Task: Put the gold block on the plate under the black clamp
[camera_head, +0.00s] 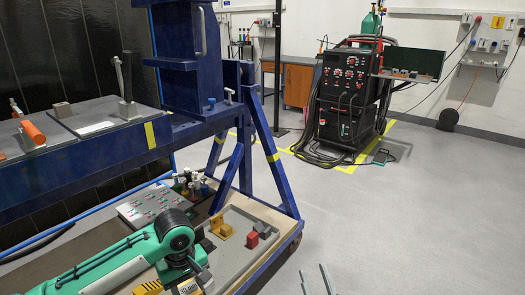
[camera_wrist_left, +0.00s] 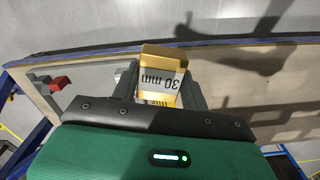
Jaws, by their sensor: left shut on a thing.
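My left gripper (camera_wrist_left: 160,92) is shut on the gold block (camera_wrist_left: 160,75), whose pale face reads "30 mm" upside down in the left wrist view. In the head view the block (camera_head: 190,287) shows at the bottom edge below my green left arm, over the lower tray. The black clamp (camera_head: 126,85) stands upright on the raised blue jig at the upper left, with a grey plate (camera_head: 85,114) around its foot. The left gripper is well below and to the right of them. My right gripper (camera_head: 315,280) is open and empty over the floor at the bottom.
A control panel (camera_head: 150,205) lies behind my left arm. Blue posts (camera_head: 270,155) rise beside the tray.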

